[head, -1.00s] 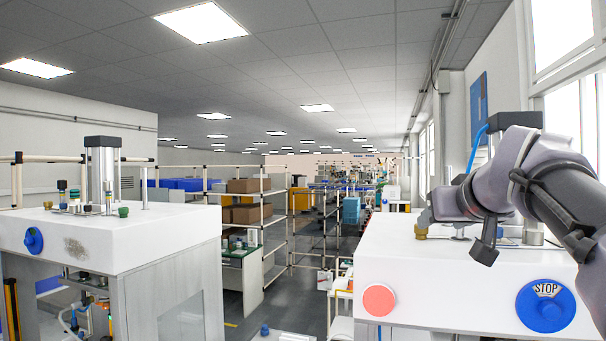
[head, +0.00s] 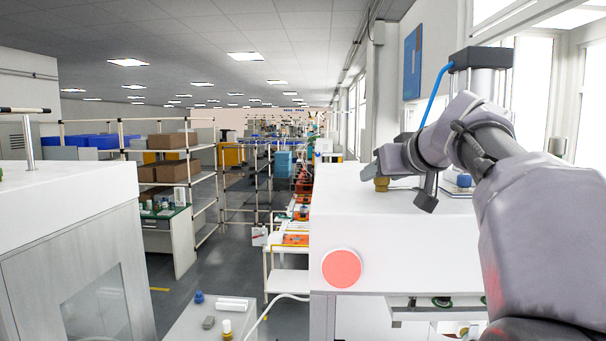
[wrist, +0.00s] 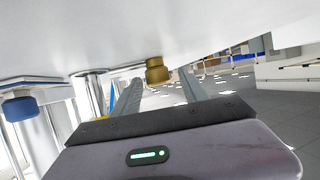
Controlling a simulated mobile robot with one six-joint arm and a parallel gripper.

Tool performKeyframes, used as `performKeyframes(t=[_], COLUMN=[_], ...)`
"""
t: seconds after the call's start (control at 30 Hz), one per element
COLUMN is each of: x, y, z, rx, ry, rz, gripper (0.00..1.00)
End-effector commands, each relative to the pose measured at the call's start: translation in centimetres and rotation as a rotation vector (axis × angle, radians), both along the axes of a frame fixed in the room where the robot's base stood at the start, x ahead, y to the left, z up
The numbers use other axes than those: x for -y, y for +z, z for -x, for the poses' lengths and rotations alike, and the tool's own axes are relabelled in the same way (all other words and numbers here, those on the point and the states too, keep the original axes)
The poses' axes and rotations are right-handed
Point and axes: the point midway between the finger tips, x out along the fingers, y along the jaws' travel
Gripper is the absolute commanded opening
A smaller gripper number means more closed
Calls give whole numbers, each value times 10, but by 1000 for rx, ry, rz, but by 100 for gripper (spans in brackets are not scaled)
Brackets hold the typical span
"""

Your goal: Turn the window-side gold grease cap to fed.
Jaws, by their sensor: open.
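The gold cap (head: 381,184) stands on the white top of the right-hand press (head: 400,236), the one by the windows, near its left edge. My gripper (head: 368,171) is at the gold cap in the head view, partly hiding it. In the wrist view, which looks tilted over, the gold cap (wrist: 157,72) lies in the gap between my two open fingers (wrist: 159,82), near their tips. I see space on both sides of it, so the fingers do not look closed on it. Any mark showing its setting is not readable.
A blue cap (head: 463,181) sits farther right on the same press top; it also shows in the wrist view (wrist: 23,108). A cylinder column (head: 490,78) rises behind my arm. A red round button (head: 342,268) is on the press front. Another white press (head: 70,205) stands left across the aisle.

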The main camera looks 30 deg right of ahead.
Motion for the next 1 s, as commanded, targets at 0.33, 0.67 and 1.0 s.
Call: performKeyframes(t=[0.33, 0.67, 1.0], x=[0, 0, -4], y=[0, 0, 2], z=[0, 0, -1], rx=[0, 0, 0], ry=[0, -2, -113], rz=[0, 1, 2], gripper=[28, 0, 0])
